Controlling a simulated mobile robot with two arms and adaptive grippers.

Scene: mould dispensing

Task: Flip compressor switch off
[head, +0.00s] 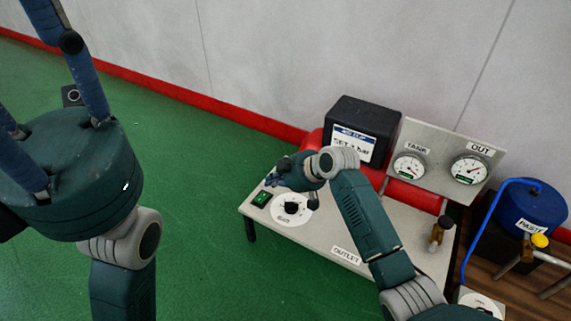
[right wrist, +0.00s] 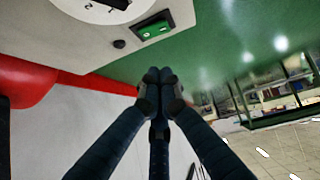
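The compressor switch (head: 261,199) is a green rocker in a dark frame at the left front corner of the bench top. It also shows near the top of the right wrist view (right wrist: 155,29). My right gripper (head: 272,180) is just above and behind the switch in the head view, apart from it as far as I can tell. In the right wrist view its fingertips (right wrist: 160,86) are together with nothing between them. My left gripper (head: 40,75) is at the upper left, far from the bench, with its fingers spread and their tips partly out of frame.
A white round dial with a black knob (head: 291,208) sits right of the switch. A blue paste pot (head: 527,207) stands at right. Green floor is clear at left.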

